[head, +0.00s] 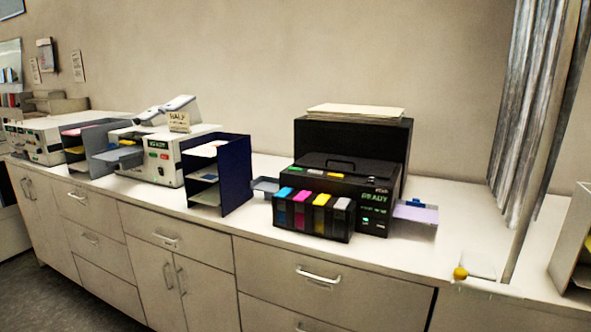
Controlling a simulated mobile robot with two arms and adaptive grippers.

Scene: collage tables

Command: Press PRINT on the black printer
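The black printer (333,187) stands on the white counter, right of the middle of the head view. Green lettering on its front right panel appears to read READY. Below the lettering is a small lit green spot (366,221); its label is too small to read. Ink tanks (311,216) with blue, magenta, yellow and grey tops stand in front of the printer and hide its lower left front. Neither of my grippers is in view.
A dark blue paper sorter (235,178) and a cream printer (160,174) stand to the left. A tray with a lilac sheet (416,212) sticks out at the printer's right. A yellow knob (460,273) sits at the counter's front edge. Grey hanging strips (530,110) are at right.

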